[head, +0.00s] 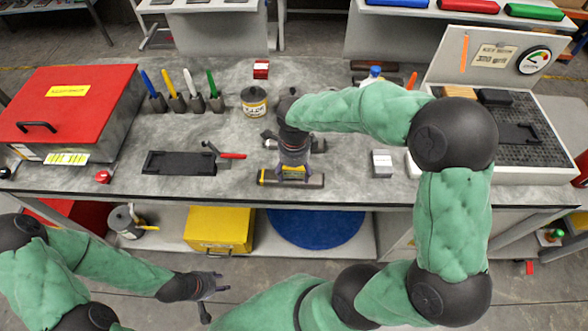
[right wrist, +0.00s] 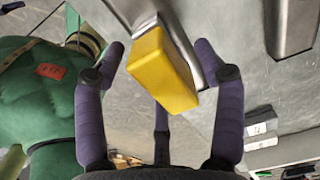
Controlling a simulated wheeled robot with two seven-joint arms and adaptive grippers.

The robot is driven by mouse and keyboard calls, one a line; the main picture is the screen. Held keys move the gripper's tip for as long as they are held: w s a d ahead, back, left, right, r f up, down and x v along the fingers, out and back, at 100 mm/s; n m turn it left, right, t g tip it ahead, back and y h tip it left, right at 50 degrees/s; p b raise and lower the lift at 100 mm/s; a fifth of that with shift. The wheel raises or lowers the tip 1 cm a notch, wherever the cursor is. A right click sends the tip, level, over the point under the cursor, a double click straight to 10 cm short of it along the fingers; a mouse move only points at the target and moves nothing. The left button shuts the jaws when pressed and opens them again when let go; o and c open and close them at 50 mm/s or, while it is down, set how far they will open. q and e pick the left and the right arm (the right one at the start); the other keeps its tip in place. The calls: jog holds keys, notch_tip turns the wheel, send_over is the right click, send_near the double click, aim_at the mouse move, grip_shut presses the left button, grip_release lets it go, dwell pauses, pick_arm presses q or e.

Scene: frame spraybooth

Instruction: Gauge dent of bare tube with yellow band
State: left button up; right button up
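A grey tube (head: 315,180) lies along the bench's front edge, with yellow at its left end. My right gripper (head: 292,172) is directly above its middle, pointing down. Another yellow patch shows between the fingers there. In the right wrist view a yellow block (right wrist: 162,72) lies between my spread right fingers (right wrist: 170,68), with a grey bar (right wrist: 180,22) behind it. The side fingers look apart from the block; contact with the middle finger cannot be told. A second dark tube (head: 318,145) lies behind, partly hidden by my wrist. My left gripper (head: 213,290) is open and empty before the bench.
A black tray (head: 180,163) and a red-handled tool (head: 230,155) lie left of the tube. A small grey block (head: 382,163) stands right. Behind are a labelled can (head: 254,102) and several coloured markers in holders. A red-lidded box (head: 75,95) and a gauge case (head: 500,60) flank the bench.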

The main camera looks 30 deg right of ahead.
jog(key=shift+r, duration=0.1)
notch_tip(320, 180, up, 12)
dwell(0.5)
